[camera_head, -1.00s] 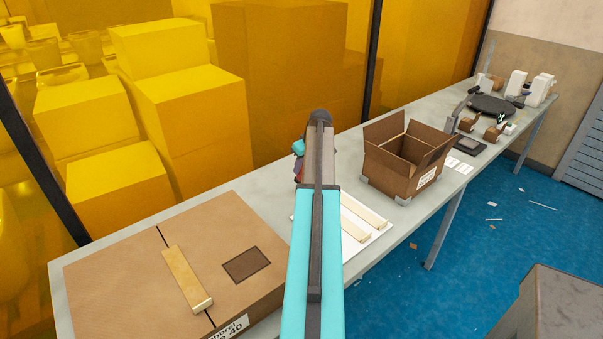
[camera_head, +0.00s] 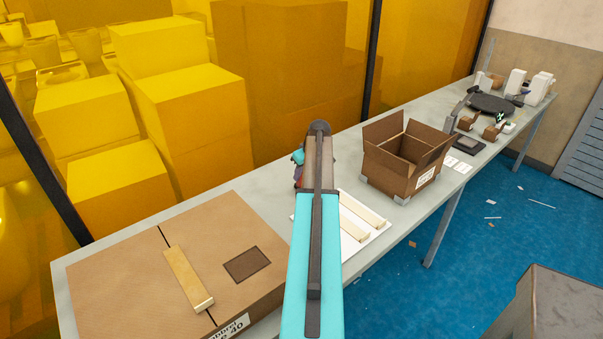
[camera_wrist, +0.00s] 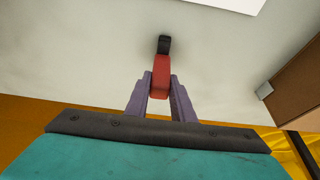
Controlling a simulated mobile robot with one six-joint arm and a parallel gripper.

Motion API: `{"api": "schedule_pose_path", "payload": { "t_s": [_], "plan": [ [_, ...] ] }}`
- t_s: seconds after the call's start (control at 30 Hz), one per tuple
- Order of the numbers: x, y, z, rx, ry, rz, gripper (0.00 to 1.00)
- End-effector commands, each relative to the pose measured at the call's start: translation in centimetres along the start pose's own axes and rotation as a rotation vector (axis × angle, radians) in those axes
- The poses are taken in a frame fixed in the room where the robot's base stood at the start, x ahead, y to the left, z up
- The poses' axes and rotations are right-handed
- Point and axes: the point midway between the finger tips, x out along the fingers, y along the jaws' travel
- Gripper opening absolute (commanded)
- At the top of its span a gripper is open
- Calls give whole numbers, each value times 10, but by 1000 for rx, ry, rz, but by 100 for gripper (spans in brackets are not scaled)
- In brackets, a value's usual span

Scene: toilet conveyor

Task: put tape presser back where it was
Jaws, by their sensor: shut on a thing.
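The tape presser (camera_wrist: 162,74) appears to be the red tool with a black end in the wrist view. My gripper (camera_wrist: 161,84) is shut on its red part, with one purple finger on each side. The black end points away from the gripper, over the pale table top; I cannot tell whether it touches the table. In the head view my arm hides most of the gripper and tool; only a small teal and dark red part shows left of the arm, over the table beyond the white mat (camera_head: 350,247).
Pale wooden bars (camera_head: 363,210) lie on the mat. A closed cardboard box (camera_head: 110,275) with another bar (camera_head: 187,278) on top stands at the near left. An open carton (camera_head: 388,180) stands right of the mat. Yellow see-through panels (camera_head: 290,80) line the far table edge.

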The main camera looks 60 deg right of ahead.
Motion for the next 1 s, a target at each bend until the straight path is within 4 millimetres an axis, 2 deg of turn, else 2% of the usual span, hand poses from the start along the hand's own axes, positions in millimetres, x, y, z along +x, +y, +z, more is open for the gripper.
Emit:
{"api": "schedule_pose_path", "payload": {
  "t_s": [0.27, 0.3, 0.4, 0.77, 1.0],
  "plan": [
    [3, 0, 1, 0, 1, 0, 4],
    [3, 0, 1, 0, 0, 0, 23],
    [3, 0, 1, 0, 0, 0, 40],
    [2, 0, 0, 0, 0, 0, 40],
    [-9, 0, 0, 0, 1, 1, 40]
  ]
}}
